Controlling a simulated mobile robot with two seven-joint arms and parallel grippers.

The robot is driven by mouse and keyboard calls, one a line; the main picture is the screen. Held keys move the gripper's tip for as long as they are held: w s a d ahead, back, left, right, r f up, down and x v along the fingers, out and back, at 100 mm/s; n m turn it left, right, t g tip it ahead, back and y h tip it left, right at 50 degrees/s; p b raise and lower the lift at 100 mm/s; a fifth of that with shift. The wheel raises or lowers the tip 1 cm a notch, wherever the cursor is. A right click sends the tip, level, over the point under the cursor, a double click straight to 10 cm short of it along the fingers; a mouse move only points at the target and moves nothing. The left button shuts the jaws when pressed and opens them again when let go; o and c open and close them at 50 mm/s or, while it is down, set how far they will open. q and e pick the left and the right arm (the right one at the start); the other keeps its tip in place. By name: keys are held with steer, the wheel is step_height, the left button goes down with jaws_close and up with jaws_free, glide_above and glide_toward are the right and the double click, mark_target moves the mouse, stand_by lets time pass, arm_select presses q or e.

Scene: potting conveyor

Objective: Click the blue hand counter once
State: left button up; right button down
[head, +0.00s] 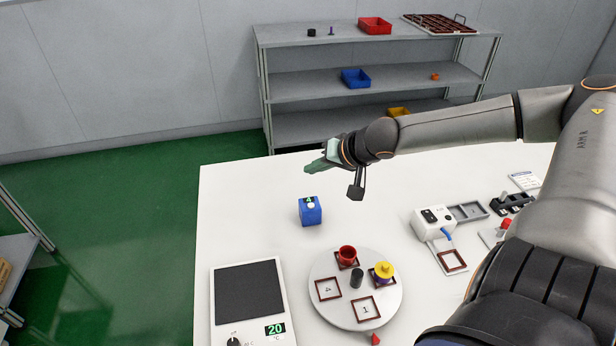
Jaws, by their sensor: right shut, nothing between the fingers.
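The blue hand counter (311,213) stands upright on the white table, left of the middle. My right gripper (308,168) reaches in from the right and hovers beyond the counter, above the table's far edge. Its pale green fingers point left, are shut and hold nothing. It looks apart from the counter. My left gripper is not in view.
A round turntable (335,311) with a red cup (347,255) and a yellow-topped piece (384,270) stands in front of the counter. A hot plate (249,290) showing 20 is at the front left. A white device (433,222) stands to the right. The table around the counter is clear.

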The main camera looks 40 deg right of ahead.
mark_target(311, 206)
steer(key=shift+f, duration=0.1)
step_height(311, 206, down, 9)
steer(key=b, duration=0.8)
steer(key=shift+b, duration=0.35)
stand_by(1.4)
steer(key=shift+f+b, duration=0.25)
steer(key=shift+b, duration=0.05)
steer(key=shift+f+b, duration=0.45)
stand_by(0.6)
steer(key=shift+r, duration=0.1)
steer(key=shift+r+p, duration=0.75)
steer(key=shift+p, duration=0.05)
